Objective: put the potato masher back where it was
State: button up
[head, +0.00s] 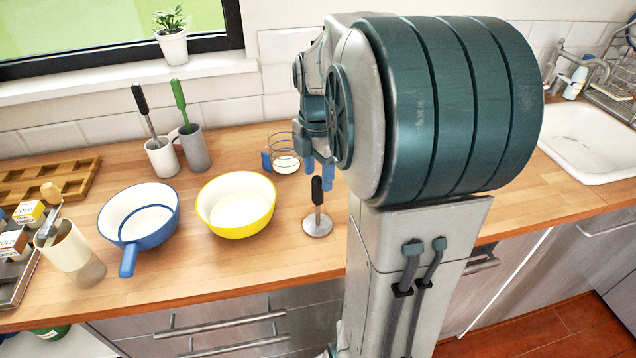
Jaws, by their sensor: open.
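The potato masher (317,222) stands upright on the wooden counter, its black handle up and its round metal plate down. My gripper (318,171) is open, its blue fingertips just above and behind the top of the handle in the picture. I cannot tell whether they touch it; nothing shows held between them. Left of it, a white crock (161,158) holds a black-handled utensil, and a grey crock (194,150) holds a green-handled one.
A yellow bowl (237,222) stands left of the masher, with a blue pan (128,257) farther left. A wire-ringed container (286,163) stands behind the masher. A beige canister (66,250) is at far left, a sink (590,150) at right. My arm hides much of the counter.

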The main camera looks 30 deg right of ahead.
notch_tip(320, 180, up, 7)
jog(key=shift+r, duration=0.2)
jog(key=shift+a+r, duration=0.1)
jog(key=shift+r, duration=0.1)
jog(key=shift+s+a+m, duration=0.2)
jog(key=shift+a+m, duration=0.05)
jog(key=shift+m, duration=0.05)
jog(key=s+a+f+m+t, duration=0.1)
jog(key=s+a+f+m, duration=0.3)
jog(key=m, duration=0.5)
jog(key=s+a+f+m+t, duration=0.2)
jog(key=s+a+f+m, duration=0.2)
jog(key=s+a+m, duration=0.3)
jog(key=shift+s+a+f+m, duration=0.3)
jog(key=shift+s+m, duration=0.3)
jog(key=shift+m, duration=0.7)
